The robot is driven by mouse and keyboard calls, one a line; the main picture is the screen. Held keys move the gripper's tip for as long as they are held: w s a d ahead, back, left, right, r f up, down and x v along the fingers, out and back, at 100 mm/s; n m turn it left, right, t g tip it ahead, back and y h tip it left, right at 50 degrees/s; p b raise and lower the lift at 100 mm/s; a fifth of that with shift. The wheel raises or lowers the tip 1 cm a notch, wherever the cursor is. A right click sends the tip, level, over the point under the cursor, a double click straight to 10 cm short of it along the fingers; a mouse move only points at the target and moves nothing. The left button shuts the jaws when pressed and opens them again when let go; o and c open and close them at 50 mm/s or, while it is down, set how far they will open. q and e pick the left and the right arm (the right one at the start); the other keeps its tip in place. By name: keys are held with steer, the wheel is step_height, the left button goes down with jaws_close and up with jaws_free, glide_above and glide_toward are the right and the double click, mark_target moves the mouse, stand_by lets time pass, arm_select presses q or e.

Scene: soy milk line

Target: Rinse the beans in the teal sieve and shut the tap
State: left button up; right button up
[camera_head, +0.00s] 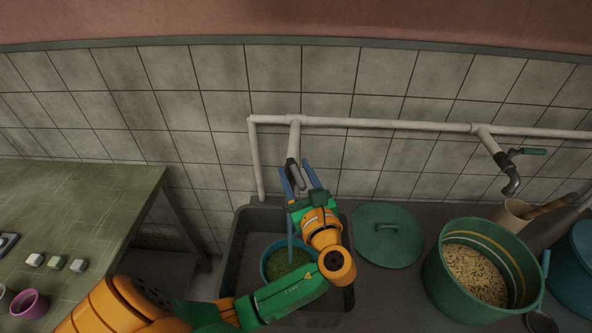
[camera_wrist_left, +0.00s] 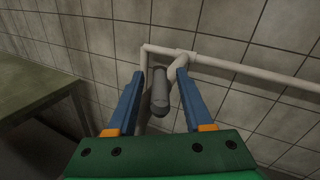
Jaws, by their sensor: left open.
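The teal sieve (camera_head: 265,266) holds green beans (camera_head: 284,266) and sits inside the grey sink basin (camera_head: 233,262), partly behind my left arm. A thin pale-blue stream (camera_head: 290,243) runs down into it, looking like water. The tap (camera_head: 293,173) hangs from the white wall pipe above the sink; its dark grey end also shows in the left wrist view (camera_wrist_left: 160,92). My left gripper (camera_head: 296,167) is open, with its blue fingers on either side of the tap, apart from it in the wrist view. The tap's handle cannot be made out. My right gripper is not in view.
A green lid (camera_head: 388,236) lies right of the sink. Farther right stand a large green pot of pale beans (camera_head: 474,276) and a second tap with a green handle (camera_head: 512,170). A greenish table (camera_head: 90,205) with small cubes and a pink cup (camera_head: 30,304) is at left.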

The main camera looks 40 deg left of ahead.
arm_select(q)
steer(key=shift+s+d+r, duration=0.1)
steer(key=shift+s+d, duration=0.05)
steer(key=shift+d, duration=0.05)
steer(key=shift+c, duration=1.3)
jaws_close()
